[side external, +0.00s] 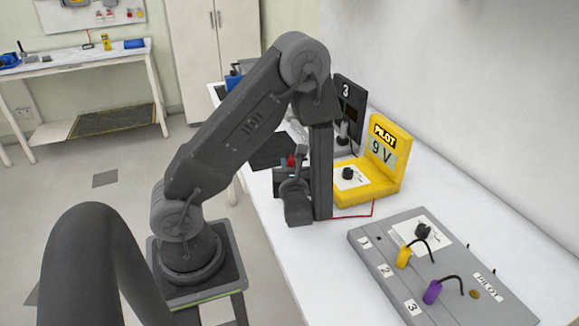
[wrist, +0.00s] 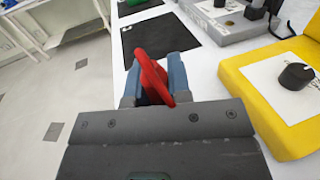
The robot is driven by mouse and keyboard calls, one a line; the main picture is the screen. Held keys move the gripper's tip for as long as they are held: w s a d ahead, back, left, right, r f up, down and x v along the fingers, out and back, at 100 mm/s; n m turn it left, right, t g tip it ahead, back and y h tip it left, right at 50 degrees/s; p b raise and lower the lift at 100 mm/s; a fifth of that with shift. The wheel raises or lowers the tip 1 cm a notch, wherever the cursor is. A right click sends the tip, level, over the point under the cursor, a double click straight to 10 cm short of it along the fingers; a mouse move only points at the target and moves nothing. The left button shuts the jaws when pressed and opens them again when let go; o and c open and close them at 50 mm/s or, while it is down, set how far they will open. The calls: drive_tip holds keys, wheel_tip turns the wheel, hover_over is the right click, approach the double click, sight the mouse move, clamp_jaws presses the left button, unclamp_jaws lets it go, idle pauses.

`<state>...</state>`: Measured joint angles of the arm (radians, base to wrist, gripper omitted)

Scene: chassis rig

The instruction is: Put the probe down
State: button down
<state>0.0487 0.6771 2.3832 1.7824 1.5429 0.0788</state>
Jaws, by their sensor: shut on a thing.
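The red probe (wrist: 152,75) is between the two blue-grey fingers of my gripper (wrist: 157,68) in the wrist view. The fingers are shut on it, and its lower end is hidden. In the side view a small red part of the probe (side external: 291,161) shows at my gripper (side external: 288,178), over the near-left edge of the white bench (side external: 290,262). The yellow PILOT meter (side external: 380,158) reads 9 V and stands to the right of my gripper. A red lead (side external: 352,217) runs along the bench beside it. A black mat (wrist: 160,42) lies flat ahead of my gripper.
A grey panel (side external: 375,262) marked 1, 2, 3 lies at the front right, with a yellow plug (side external: 404,257) and a purple plug (side external: 432,292). The mat looks mostly bare.

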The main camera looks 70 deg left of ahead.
drive_tip(key=c, duration=1.1)
unclamp_jaws()
drive_tip(key=shift+f, duration=0.1)
drive_tip(key=shift+o, duration=0.2)
drive_tip(key=v, duration=1.1)
drive_tip(key=s+d+r+n+g+h, duration=0.5)
drive_tip(key=n+h, duration=0.5)
drive_tip(key=n, duration=0.4)
drive_tip(key=d+r+n+t+h, duration=0.5)
drive_tip(key=r+n+t+h, duration=0.1)
drive_tip(key=r, duration=0.5)
drive_tip(key=shift+w+d+r+n+h, duration=0.2)
drive_tip(key=shift+w+d+n+h, duration=0.2)
drive_tip(key=shift+n+h, duration=0.15)
